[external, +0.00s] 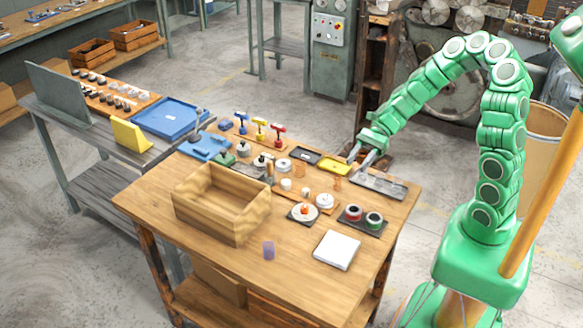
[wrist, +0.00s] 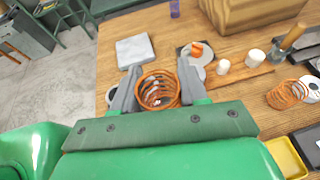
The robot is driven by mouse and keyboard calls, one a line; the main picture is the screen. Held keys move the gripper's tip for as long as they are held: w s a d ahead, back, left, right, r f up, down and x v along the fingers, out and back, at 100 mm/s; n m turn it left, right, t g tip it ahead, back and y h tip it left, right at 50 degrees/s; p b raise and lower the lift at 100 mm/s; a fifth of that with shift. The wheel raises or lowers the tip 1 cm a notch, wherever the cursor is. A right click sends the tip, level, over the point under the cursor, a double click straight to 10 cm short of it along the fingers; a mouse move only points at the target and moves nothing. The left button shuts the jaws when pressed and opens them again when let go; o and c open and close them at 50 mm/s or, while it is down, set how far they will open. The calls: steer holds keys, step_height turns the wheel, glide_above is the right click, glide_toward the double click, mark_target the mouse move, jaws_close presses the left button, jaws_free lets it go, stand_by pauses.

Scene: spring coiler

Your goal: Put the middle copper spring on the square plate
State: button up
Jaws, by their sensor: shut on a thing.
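My gripper (wrist: 158,86) is shut on a copper spring (wrist: 160,91), with a finger on each side of the coil. In the external view my gripper (external: 360,165) is over the back right part of the wooden table, and the held spring (external: 337,183) shows faintly by its fingertips. Another copper spring (wrist: 288,94) stands to the right in the wrist view; it also shows in the external view (external: 299,170). The white square plate (external: 337,250) lies flat and bare near the table's front right. In the wrist view the plate (wrist: 135,50) is ahead and left of my gripper.
An open wooden box (external: 222,205) stands at the table's left. A round dish with an orange piece (external: 303,212) and a tray with red and green spools (external: 362,219) are near the plate. A yellow tray (external: 334,165) and a dark tray (external: 378,186) are at the back.

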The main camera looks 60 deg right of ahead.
steer(key=s+a+r+n+g+h, duration=0.2)
steer(key=s+a+n+g, duration=0.65)
steer(key=s+a, duration=0.8)
glide_above(338, 251)
steer(key=shift+g, duration=0.45)
steer(key=f, duration=0.9)
steer(key=shift+s+f, duration=0.2)
steer(key=shift+f, duration=0.05)
steer(key=shift+w+a+f, duration=0.15)
steer(key=shift+w+f, duration=0.1)
steer(key=shift+f, duration=1.65)
steer(key=shift+f, duration=0.1)
steer(key=o, duration=1)
steer(key=shift+o, duration=0.2)
